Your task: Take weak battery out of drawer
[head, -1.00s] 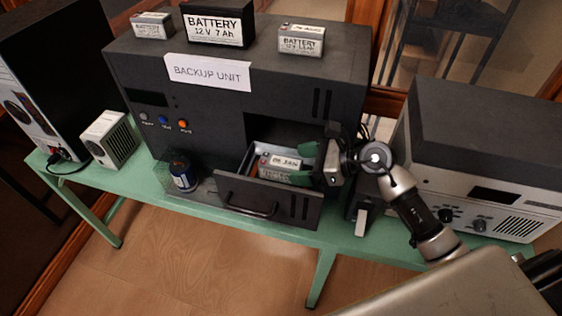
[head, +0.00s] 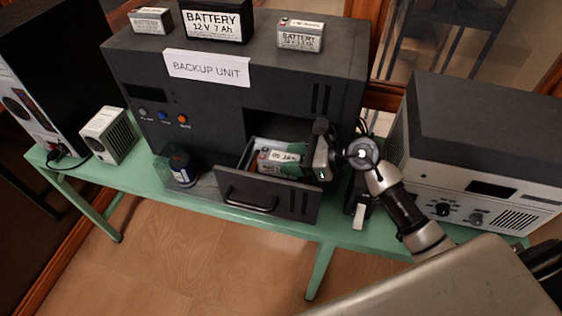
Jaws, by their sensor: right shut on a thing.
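The drawer (head: 250,198) of the black backup unit (head: 290,92) is pulled open at the front. A small pale battery (head: 272,163) with a dated label is in the drawer opening. My right gripper (head: 302,160) reaches in from the right and is shut on this battery at its right end. The gripper body hides that end and most of the fingers. I cannot tell whether the battery still touches the drawer floor. My left gripper is not in view.
Several batteries, including a large black one (head: 215,22), stand on top of the unit. A grey device (head: 470,165) stands at right on the green bench (head: 140,182).

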